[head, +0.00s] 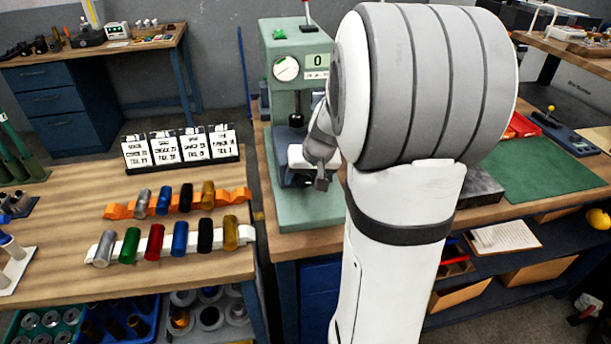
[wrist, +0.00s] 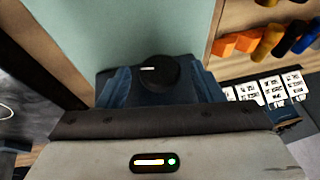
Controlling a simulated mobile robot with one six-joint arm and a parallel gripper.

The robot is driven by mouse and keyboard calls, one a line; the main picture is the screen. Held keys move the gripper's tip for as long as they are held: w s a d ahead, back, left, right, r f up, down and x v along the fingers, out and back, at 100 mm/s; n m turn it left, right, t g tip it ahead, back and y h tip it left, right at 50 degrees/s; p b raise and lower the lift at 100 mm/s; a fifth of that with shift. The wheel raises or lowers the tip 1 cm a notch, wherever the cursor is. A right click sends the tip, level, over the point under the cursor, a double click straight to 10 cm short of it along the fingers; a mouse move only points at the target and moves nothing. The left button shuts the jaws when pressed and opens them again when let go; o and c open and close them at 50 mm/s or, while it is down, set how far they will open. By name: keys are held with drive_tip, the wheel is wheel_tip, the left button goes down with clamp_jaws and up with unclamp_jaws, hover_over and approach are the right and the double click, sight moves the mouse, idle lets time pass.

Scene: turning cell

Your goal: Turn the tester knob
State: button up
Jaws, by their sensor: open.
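The tester is a green machine (head: 283,75) with a white round dial (head: 286,68) and a small display reading 0. It stands on the wooden bench in the head view. In the wrist view a round black knob (wrist: 158,72) with a short white mark shows in front of the tester's pale green surface (wrist: 150,28). The mark lies nearly level across the picture. My gripper (head: 321,180) is low at the front of the tester. In the wrist view its open blue jaws stand left and right of the knob; contact cannot be told. In the head view I cannot make out the knob.
Left of the tester, a table holds coloured cylinders on an orange rack (head: 118,211) and a white rack (head: 96,252), with a row of label cards (head: 166,151) behind. A green mat (head: 545,170) lies on the bench to the right. My arm hides part of the bench.

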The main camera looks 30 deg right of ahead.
drive_tip(key=shift+c, duration=0.4)
drive_tip(key=c, duration=0.9)
drive_tip(key=shift+o, duration=0.2)
drive_tip(key=f+b, duration=0.1)
drive_tip(key=b, duration=0.2)
drive_tip(key=shift+d+y+b, duration=0.15)
drive_tip(key=shift+y+b, duration=0.25)
drive_tip(key=y+b, duration=0.1)
drive_tip(key=b, duration=0.2)
drive_tip(key=shift+s+d+r+m+t+y+b, duration=0.1)
drive_tip(key=shift+m+t+y+b, duration=0.2)
drive_tip(key=shift+t, duration=0.1)
drive_tip(key=shift+r+y+b, duration=0.15)
drive_tip(key=shift+y+b, duration=0.15)
drive_tip(key=shift+b, duration=0.15)
drive_tip(key=shift+r, duration=0.2)
